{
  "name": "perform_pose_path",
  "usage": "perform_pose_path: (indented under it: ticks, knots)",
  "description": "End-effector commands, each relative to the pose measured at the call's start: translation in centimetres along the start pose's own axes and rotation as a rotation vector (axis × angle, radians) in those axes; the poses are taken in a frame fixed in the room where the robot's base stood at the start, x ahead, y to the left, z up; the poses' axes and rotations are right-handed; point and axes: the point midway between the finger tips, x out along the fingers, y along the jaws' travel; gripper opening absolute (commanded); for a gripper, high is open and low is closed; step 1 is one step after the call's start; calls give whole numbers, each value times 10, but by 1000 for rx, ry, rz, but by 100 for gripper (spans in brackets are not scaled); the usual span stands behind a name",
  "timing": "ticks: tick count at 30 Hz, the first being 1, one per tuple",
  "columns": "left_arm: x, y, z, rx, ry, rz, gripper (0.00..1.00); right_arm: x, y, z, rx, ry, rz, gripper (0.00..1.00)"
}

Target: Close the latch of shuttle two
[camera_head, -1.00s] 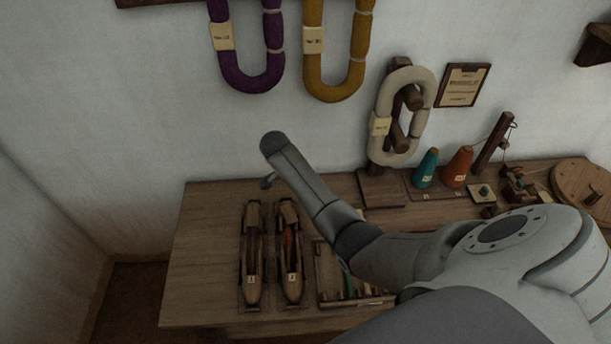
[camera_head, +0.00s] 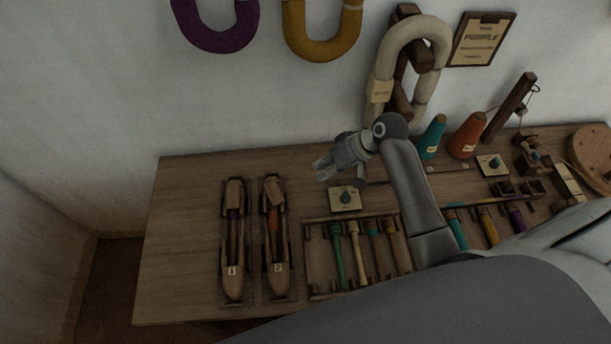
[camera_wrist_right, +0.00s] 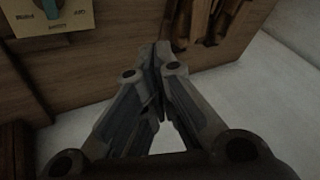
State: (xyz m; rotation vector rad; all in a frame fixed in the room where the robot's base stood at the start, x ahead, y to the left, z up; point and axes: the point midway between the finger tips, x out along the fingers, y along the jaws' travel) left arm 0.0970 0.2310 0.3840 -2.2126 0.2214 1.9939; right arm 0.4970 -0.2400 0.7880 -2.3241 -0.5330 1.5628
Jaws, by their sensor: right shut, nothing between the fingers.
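Shuttle two (camera_head: 275,250) is a boat-shaped wooden shuttle with a "2" label, lying on the left part of the bench. An orange-red bobbin shows in its slot, and a wooden piece, apparently its latch (camera_head: 273,191), sits at its far end, looking skewed. Shuttle one (camera_head: 234,255) lies parallel to its left, with a purple bobbin. My right gripper (camera_head: 322,168) is above the bench, up and to the right of shuttle two and apart from it. It is shut and empty; the right wrist view shows its fingers (camera_wrist_right: 160,50) together. My left gripper is not in view.
A rack of coloured bobbins (camera_head: 309,262) stands right of shuttle two. A small dial plate (camera_head: 337,207) lies behind it. Teal (camera_head: 433,137) and orange (camera_head: 466,137) cones stand at the back. The bench (camera_head: 180,240) is bare left of the shuttles.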

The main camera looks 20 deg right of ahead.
Motion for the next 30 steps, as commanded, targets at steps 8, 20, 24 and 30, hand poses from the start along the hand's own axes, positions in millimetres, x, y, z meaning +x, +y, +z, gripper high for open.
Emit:
perform_pose_path:
  ticks: [8, 20, 24, 30]
  knots:
    - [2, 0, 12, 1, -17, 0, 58, 8, -9, 3, -89, 22, -39, 0]
    - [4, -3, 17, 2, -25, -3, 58, 83, -11, 1, -86, 19, -38, 0]
    - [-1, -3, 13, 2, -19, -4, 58, 100, -21, 0, -87, 21, -39, 0]
    - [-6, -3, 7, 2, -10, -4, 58, 111, -42, 3, -86, 20, -35, 0]
